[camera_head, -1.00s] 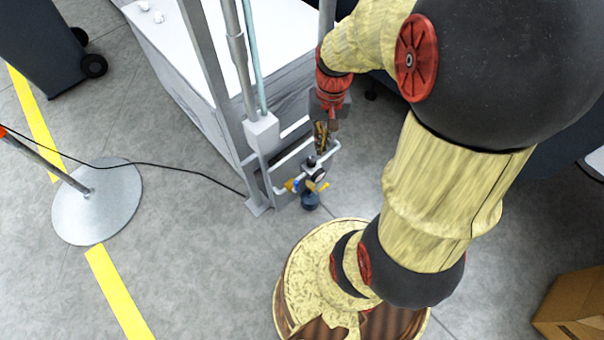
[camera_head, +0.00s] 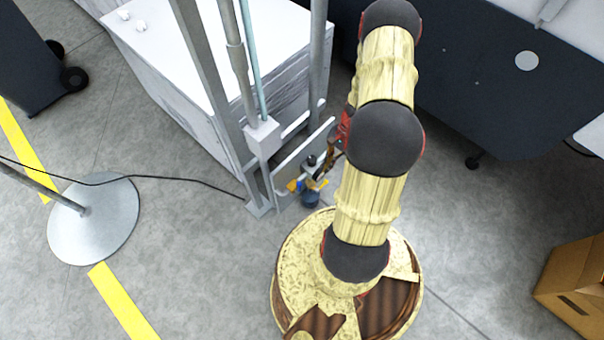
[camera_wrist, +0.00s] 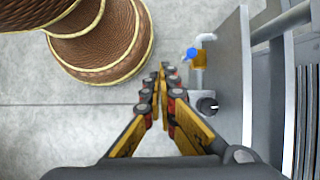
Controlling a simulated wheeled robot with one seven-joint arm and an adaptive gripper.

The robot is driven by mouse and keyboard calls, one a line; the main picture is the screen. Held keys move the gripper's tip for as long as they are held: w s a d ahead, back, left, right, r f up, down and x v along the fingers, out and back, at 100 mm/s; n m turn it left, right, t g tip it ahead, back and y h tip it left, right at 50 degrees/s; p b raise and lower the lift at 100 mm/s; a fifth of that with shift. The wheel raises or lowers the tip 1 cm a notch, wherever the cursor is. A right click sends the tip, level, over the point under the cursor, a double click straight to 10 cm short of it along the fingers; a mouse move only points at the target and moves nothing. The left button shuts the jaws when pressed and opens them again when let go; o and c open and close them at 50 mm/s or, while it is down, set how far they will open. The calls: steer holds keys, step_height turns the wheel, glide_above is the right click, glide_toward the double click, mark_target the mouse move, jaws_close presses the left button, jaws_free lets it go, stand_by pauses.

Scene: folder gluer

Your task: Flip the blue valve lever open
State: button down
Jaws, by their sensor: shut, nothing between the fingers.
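The blue valve lever (camera_wrist: 191,54) shows in the wrist view as a small blue piece on a brass valve body (camera_wrist: 200,61), right of my fingertips. In the head view the brass valve (camera_head: 292,185) sits low on the pipework beside the frame post, with a bit of blue on it; the lever's exact angle is too small to tell. My gripper (camera_wrist: 166,68) is shut and empty, its fingertips together and apart from the lever in the picture. In the head view my gripper (camera_head: 322,174) is beside the valve assembly, partly hidden by my arm.
A black round knob (camera_wrist: 207,104) and a grey panel (camera_wrist: 232,85) stand close to the right of my fingers. A dark bowl (camera_head: 310,199) hangs below the pipework. A cardboard box (camera_head: 573,285) stands at lower right.

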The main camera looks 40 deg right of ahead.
steer(key=w+d+f+m+t+h, duration=0.1)
steer(key=w+d, duration=0.2)
steer(key=w, duration=0.2)
steer(key=shift+d+m, duration=0.25)
steer(key=shift+m, duration=0.15)
steer(key=shift+f, duration=0.1)
steer(key=shift+f, duration=0.1)
steer(key=b, duration=0.5)
glide_toward(299, 187)
step_height(299, 187, down, 4)
steer(key=d, duration=0.2)
steer(key=shift+w+a+f, duration=0.2)
steer(key=shift+a+f, duration=0.05)
steer(key=shift+a, duration=0.2)
steer(key=shift+a, duration=0.1)
